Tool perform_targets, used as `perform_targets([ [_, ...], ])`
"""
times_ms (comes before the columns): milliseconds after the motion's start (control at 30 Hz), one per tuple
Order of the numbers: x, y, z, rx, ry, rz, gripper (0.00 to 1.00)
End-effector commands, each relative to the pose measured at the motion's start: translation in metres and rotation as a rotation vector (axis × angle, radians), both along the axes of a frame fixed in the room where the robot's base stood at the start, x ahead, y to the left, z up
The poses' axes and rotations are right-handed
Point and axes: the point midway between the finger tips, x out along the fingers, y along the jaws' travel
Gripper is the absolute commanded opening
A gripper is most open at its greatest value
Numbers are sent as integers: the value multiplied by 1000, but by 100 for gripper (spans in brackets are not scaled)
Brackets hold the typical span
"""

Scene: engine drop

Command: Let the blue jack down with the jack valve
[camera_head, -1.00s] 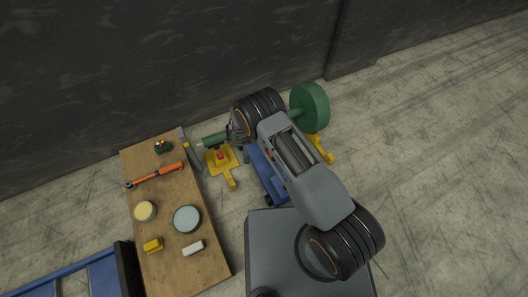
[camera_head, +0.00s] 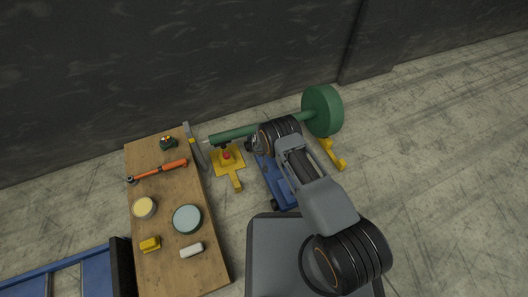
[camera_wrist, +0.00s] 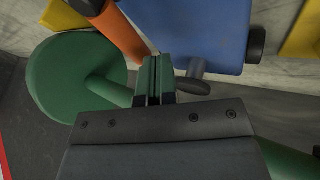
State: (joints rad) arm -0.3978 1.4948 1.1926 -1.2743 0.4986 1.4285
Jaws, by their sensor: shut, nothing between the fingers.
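The blue jack (camera_head: 283,196) lies on the floor under the green shaft, partly covered by my arm in the head view. In the wrist view its blue body (camera_wrist: 190,35) is just beyond my gripper (camera_wrist: 153,65). A grey T-shaped piece (camera_wrist: 194,76) at the near end of the blue body looks like the jack valve. My gripper's fingers are together and empty, close to the left of this piece in the picture. I cannot tell whether they touch it. An orange cylinder (camera_wrist: 122,36) rises from the jack, left of the fingers.
The green shaft (camera_head: 235,132) with its big green disc (camera_head: 322,110) spans above the jack. Yellow stands (camera_head: 228,162) flank the jack. A wooden table (camera_head: 165,215) with tools and tins is left. Open floor lies right.

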Motion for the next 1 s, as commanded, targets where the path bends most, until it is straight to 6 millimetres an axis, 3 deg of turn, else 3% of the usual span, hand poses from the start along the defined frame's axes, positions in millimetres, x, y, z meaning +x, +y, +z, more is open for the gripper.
perform_targets([
  [267,3,-15,-5,0,0,1,0],
  [1000,6,-18,-6,0,0,3,0],
])
